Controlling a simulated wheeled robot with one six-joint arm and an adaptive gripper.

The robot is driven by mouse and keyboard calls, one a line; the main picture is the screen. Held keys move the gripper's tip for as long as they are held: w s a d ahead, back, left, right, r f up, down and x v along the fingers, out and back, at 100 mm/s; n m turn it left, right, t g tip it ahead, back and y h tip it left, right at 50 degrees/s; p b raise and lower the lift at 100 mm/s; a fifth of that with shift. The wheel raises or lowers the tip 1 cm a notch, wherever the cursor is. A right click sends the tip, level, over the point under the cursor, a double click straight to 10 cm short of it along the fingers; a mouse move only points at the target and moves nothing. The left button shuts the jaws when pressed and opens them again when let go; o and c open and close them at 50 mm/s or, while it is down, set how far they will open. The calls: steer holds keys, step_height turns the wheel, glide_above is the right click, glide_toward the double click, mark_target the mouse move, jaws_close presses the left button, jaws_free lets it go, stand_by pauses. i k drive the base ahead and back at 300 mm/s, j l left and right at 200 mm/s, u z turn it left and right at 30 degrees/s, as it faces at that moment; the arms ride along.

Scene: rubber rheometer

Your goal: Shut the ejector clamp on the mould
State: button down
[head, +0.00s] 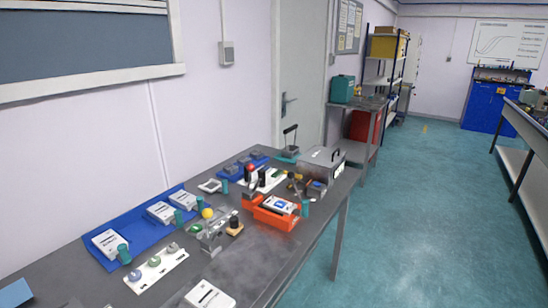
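My gripper is not in view. I cannot tell for certain which thing is the ejector clamp or the mould. A small metal fixture (212,235) with a yellow ball knob (207,213) stands near the middle of the dark grey bench (255,258). Farther back, a red ball knob (250,168) rises over a white base plate with dark upright parts. At this size I cannot tell whether any clamp is open or shut.
A blue mat (85,249) holds several white boxes and teal cylinders. An orange tray (279,222) holds a white box. A grey metal case (322,160) stands at the bench's far end. The green floor (440,220) right of the bench is clear.

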mark_target(251, 168)
steer(key=i+l, duration=1)
steer(key=l+u, duration=0.05)
